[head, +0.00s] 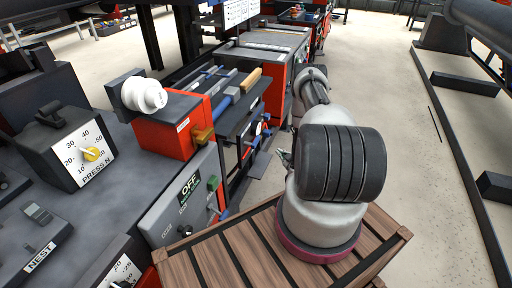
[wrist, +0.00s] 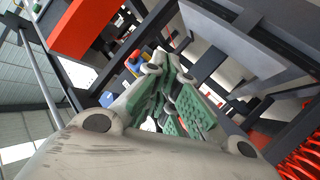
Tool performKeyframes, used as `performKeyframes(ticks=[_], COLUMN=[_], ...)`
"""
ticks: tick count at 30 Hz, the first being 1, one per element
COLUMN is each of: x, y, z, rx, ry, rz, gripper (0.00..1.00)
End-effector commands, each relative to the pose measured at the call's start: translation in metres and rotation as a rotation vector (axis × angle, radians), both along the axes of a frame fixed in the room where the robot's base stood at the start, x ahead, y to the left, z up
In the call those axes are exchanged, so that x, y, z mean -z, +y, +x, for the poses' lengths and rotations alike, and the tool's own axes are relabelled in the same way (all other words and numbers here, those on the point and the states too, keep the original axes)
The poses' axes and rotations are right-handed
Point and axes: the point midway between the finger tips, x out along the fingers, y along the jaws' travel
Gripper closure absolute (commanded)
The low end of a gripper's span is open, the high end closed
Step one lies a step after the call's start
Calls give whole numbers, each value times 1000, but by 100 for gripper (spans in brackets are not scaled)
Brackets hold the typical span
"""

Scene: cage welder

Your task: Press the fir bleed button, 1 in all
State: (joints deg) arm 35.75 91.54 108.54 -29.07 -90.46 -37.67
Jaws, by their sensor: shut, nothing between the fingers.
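The small labels are too blurred to read, so I cannot tell which control is the fir bleed button. My gripper (head: 284,157) shows only as a small tip left of my arm, to the right of the panel and apart from it. In the wrist view my gripper (wrist: 168,100) has its green-padded fingers closed together, with nothing held.
A red box (head: 165,135) with a brass fitting and a white knob (head: 144,95) stands behind the panel. A PRESS N dial (head: 82,150) and a NEST label (head: 40,257) are at left. A wooden slatted crate (head: 205,263) lies below my arm. Open floor (head: 440,190) is at right.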

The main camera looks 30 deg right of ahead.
Motion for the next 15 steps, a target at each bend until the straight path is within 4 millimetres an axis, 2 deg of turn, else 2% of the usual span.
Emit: performKeyframes(ticks=[8,15], x=[0,0], y=[2,18], z=[2,22], rx=[-1,-4], ry=[2,2], rz=[1,2], gripper=[100,100])
